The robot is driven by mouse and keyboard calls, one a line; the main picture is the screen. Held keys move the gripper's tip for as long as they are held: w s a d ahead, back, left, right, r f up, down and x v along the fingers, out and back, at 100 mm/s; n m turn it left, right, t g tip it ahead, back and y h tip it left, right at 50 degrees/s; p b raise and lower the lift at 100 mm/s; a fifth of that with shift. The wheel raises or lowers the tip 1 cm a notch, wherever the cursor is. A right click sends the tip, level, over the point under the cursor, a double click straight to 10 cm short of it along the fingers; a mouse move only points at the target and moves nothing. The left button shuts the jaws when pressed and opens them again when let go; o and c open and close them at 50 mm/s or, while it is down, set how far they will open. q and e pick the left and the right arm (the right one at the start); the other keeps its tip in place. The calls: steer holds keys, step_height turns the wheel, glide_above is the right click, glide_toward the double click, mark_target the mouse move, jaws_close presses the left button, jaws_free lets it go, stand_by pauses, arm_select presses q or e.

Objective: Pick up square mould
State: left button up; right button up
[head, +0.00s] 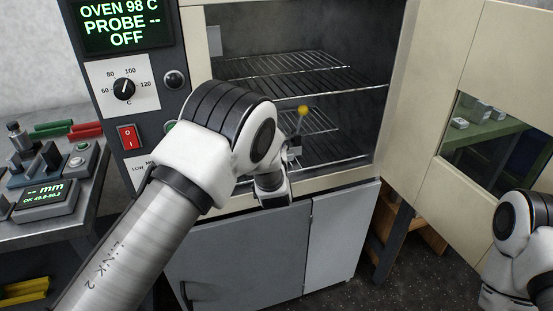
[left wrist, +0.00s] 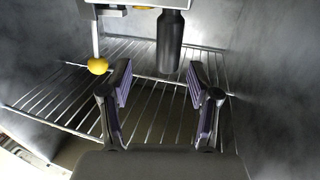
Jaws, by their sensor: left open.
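In the left wrist view a pale, straight-edged body (left wrist: 135,7) is cut off by the top edge. It may be the square mould, but too little shows to be sure. A black, handle-like cylinder (left wrist: 171,42) extends from it, its end between the fingertips of my left gripper (left wrist: 161,75). The gripper is open, one finger on each side, with no grip on the cylinder. A thin stem with a yellow ball (left wrist: 97,66) is at the left; the ball also shows in the head view (head: 303,109). My right gripper is out of frame.
The oven has wire racks (head: 290,68) and close grey walls. Its door (head: 425,120) stands open at the right, near my right arm. Grey cabinet doors (head: 245,255) are below. A side bench (head: 85,210) with a gauge readout (head: 45,195) is at the left.

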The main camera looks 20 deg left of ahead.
arm_select(q)
steer(key=x, duration=0.3)
steer(key=a+x, duration=0.1)
steer(key=x, duration=0.3)
steer(key=shift+s+p, duration=0.2)
steer(key=shift+p, duration=0.15)
jaws_close()
steer(key=shift+r, duration=0.15)
